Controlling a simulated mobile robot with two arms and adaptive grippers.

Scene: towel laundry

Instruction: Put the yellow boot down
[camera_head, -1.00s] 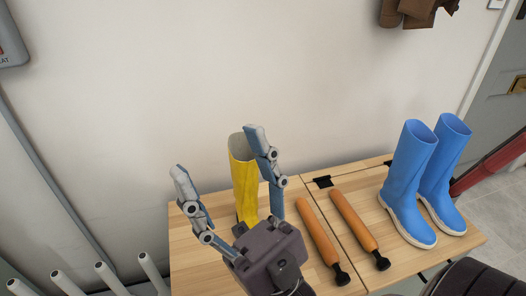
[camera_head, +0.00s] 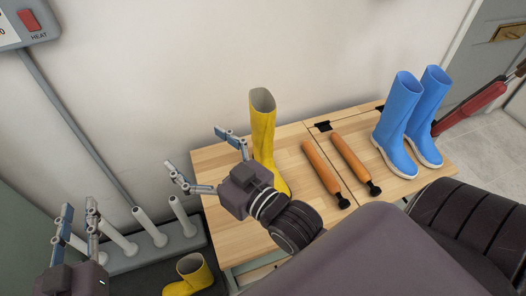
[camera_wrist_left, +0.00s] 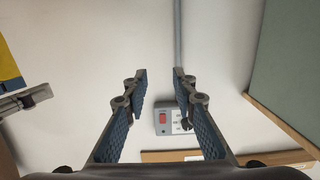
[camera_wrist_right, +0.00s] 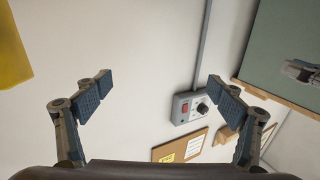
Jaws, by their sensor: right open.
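One yellow boot (camera_head: 263,135) stands upright on the wooden bench top (camera_head: 225,160). A second yellow boot (camera_head: 190,276) is low at the bottom of the head view, below the bench; its lower part is cut off. My right gripper (camera_head: 196,161) is open and empty, left of the standing boot and apart from it. In the right wrist view its fingers (camera_wrist_right: 155,92) are wide apart, and a yellow patch, likely the boot, shows at the left edge. My left gripper (camera_head: 77,217) is open and empty at the lower left; its parted fingers show in the left wrist view (camera_wrist_left: 160,92).
Two orange boot-tree-like rods (camera_head: 322,166) (camera_head: 350,157) lie on the bench right of the boot. Two blue boots (camera_head: 398,125) (camera_head: 428,115) stand at its right end. A rack with pale upright pegs (camera_head: 150,226) is left of the bench. A wall box (camera_head: 28,20) has a red switch.

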